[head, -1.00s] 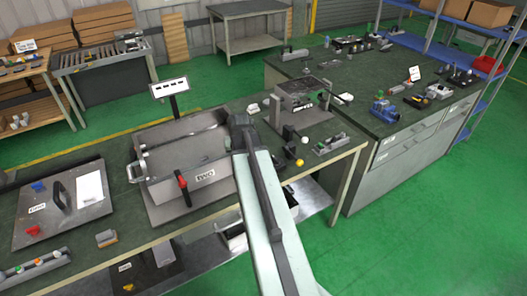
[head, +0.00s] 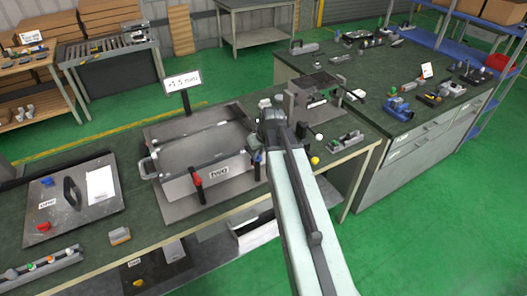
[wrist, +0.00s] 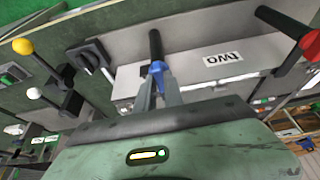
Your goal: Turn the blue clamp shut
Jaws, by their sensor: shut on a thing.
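The blue clamp (wrist: 157,68) is a black lever with a blue tip, on the front of the metal tray labelled TWO. In the wrist view my gripper (wrist: 158,88) has its two grey fingers closed around the blue tip. In the head view a small bit of the blue clamp (head: 257,157) shows at the tray's right front, beside my arm; my fingers are mostly hidden there. A matching red-tipped clamp (head: 196,181) sits further left on the tray front and shows at the right of the wrist view (wrist: 309,46).
The metal tray (head: 158,193) stands on the green bench with a small display sign (head: 182,82) behind it. Right of my arm are a device (head: 316,88) and a yellow knob (head: 315,161). A flat plate with a handle (head: 110,185) lies left.

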